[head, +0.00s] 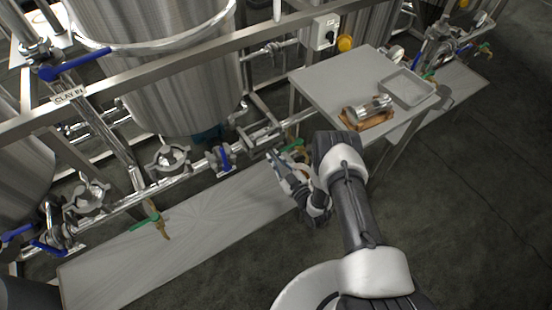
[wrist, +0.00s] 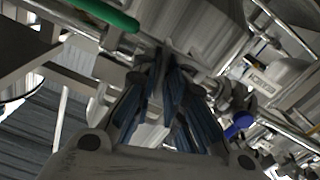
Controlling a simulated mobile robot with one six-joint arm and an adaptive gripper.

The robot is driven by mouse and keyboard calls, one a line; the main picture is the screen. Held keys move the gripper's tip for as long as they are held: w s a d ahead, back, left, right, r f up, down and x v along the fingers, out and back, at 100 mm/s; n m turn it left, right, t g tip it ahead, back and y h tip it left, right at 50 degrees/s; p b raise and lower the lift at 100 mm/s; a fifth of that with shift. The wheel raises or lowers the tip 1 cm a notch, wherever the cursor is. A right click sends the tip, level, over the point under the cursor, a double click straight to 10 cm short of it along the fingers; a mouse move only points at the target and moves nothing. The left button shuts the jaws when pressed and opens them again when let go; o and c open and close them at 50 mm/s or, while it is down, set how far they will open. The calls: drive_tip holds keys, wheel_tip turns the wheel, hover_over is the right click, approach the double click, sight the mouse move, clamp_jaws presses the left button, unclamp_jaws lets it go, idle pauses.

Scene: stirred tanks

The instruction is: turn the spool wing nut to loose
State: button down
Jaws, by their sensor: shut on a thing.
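My gripper (head: 279,158) is at the pipe run at the right end of the lower line, beside the blue-handled valve. In the wrist view its dark blue-padded fingers (wrist: 163,72) come close together at the pipe fittings. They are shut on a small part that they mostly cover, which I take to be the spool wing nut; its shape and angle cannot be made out. The metal pipe (head: 262,136) lies just behind the fingertips in the head view.
Open floor is at the lower right.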

drive_tip(key=n, duration=0.3)
drive_tip(key=shift+a+n, duration=0.1)
drive_tip(key=shift+n, duration=0.3)
drive_tip(key=shift+a+f+n+p, duration=0.1)
drive_tip(key=shift+n+p, duration=0.35)
drive_tip(key=shift+n, duration=2.25)
drive_tip(key=shift+f+n+p, duration=0.1)
drive_tip(key=shift+n+p, duration=0.3)
drive_tip(key=shift+n, duration=2.3)
drive_tip(key=c, duration=1.8)
unclamp_jaws()
drive_tip(key=shift+o, duration=0.6)
drive_tip(key=shift+s+f, duration=0.1)
drive_tip(key=shift+s, duration=0.05)
